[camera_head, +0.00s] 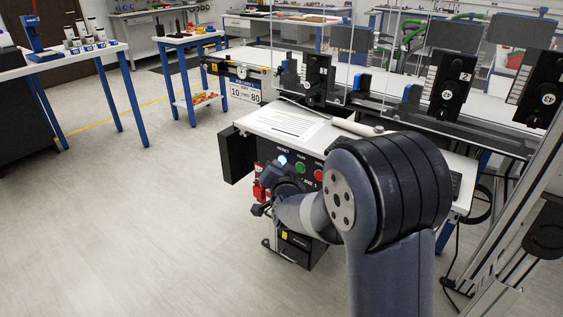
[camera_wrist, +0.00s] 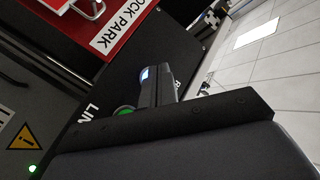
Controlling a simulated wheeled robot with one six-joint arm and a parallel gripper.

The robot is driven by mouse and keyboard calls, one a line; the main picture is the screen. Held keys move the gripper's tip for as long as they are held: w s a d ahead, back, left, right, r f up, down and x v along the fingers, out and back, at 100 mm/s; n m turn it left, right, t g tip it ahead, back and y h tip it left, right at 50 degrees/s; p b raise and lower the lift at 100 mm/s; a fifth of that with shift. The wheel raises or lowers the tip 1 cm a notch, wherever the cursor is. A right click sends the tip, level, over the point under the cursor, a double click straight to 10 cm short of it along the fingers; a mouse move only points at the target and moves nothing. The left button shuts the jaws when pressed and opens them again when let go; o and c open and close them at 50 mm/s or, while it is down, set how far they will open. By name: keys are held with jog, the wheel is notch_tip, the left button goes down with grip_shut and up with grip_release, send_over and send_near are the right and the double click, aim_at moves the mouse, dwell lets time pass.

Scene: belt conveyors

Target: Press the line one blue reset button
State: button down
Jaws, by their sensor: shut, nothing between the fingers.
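The blue reset button (camera_head: 283,159) glows pale blue at the left of a button row on the black control panel's front. A green button (camera_head: 300,168) and a red button (camera_head: 318,175) follow to its right. My gripper (camera_head: 279,168) is at the panel just below the blue button, partly hidden by my arm. In the wrist view, my gripper's shut fingers (camera_wrist: 146,74) overlap the button, and only a bluish-white sliver (camera_wrist: 144,72) shows beside the tips. I cannot tell whether they touch it. The green button (camera_wrist: 124,112) is close beside the fingers.
A red lock park board (camera_wrist: 95,25) is mounted next to the buttons. A paper sheet (camera_head: 286,122) lies on the console top. The conveyor (camera_head: 400,105) runs behind. Open floor (camera_head: 140,220) lies to the left.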

jog(key=shift+w+d+b, duration=0.25)
jog(key=shift+w+b, duration=0.05)
dwell(0.4)
dwell(0.3)
jog(key=shift+s+a, duration=0.5)
jog(key=shift+s, duration=0.15)
jog(key=s+a, duration=0.1)
jog(key=s, duration=0.1)
jog(key=s+a, duration=0.2)
dwell(0.4)
jog(key=shift+w, duration=0.1)
dwell(0.4)
